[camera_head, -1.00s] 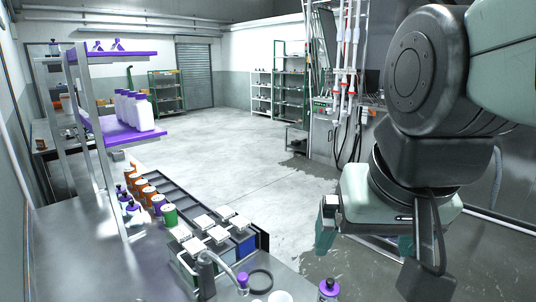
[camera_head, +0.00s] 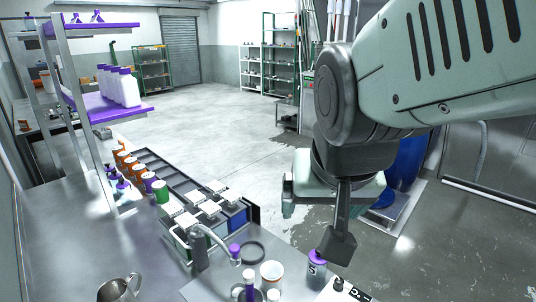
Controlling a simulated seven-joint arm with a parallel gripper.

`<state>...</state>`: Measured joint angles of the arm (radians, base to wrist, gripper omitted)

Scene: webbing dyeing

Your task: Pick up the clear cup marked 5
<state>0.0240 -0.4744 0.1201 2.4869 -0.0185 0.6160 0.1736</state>
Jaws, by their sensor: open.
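My gripper (camera_head: 318,214) hangs from the arm at the right of centre, pointing down, above and beyond the bench's front items. It is open; the left finger shows, the other is mostly hidden behind a dark bracket. I see nothing between the fingers. A pale, open-topped cup (camera_head: 271,272) stands on the bench at the bottom centre, below and left of my gripper; I can read no mark on it. A purple-capped container (camera_head: 314,268) with a dark mark like an S or 5 stands just below the bracket. I cannot make out a clear cup marked 5.
A rack of lidded baths (camera_head: 205,215) and a curved grey spout (camera_head: 199,250) stand left of the cup. A black ring (camera_head: 252,252) lies behind it.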

